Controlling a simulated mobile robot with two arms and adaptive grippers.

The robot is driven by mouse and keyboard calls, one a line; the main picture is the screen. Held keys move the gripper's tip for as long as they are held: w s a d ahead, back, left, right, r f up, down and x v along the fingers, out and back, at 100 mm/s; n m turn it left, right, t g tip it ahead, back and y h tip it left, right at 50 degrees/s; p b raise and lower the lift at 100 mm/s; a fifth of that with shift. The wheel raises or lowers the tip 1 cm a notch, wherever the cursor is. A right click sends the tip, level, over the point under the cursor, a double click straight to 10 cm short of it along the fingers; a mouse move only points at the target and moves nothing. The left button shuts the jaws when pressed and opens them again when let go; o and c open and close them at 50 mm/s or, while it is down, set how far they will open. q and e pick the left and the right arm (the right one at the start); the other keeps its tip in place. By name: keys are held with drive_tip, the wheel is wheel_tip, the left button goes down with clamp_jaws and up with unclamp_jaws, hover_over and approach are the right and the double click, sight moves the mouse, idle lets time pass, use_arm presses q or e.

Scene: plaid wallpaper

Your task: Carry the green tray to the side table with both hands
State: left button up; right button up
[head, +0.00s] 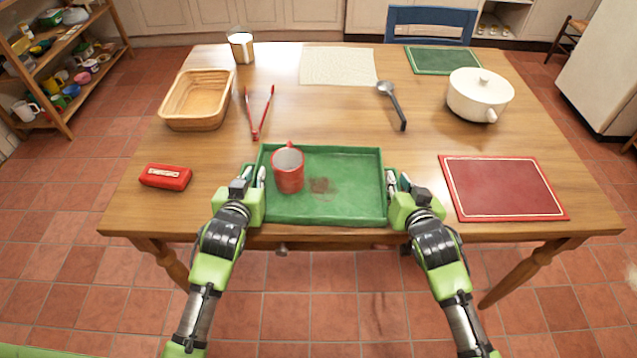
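The green tray (345,205) lies on the near edge of the wooden table, in the middle. A red mug (289,172) stands on its left part, and a dark brownish stain shows on its floor near the mug. My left gripper (256,177) is at the tray's left side wall. My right gripper (397,181) is at its right side wall. Both sit close against the rim, and their fingertips are partly hidden. I cannot tell whether either is closed on the rim. No side table can be made out for sure.
On the table are a red case (166,177), a wicker basket (198,101), red tongs (260,112), a ladle (394,105), a white pot (480,95) and a red placemat (502,189). A blue chair (431,22) stands behind. A shelf (60,75) is at left.

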use_arm(q)
clamp_jaws()
use_arm(e)
clamp_jaws()
use_arm(q)
drive_tip(key=shift+r, duration=0.2)
use_arm(e)
drive_tip(key=shift+r, duration=0.15)
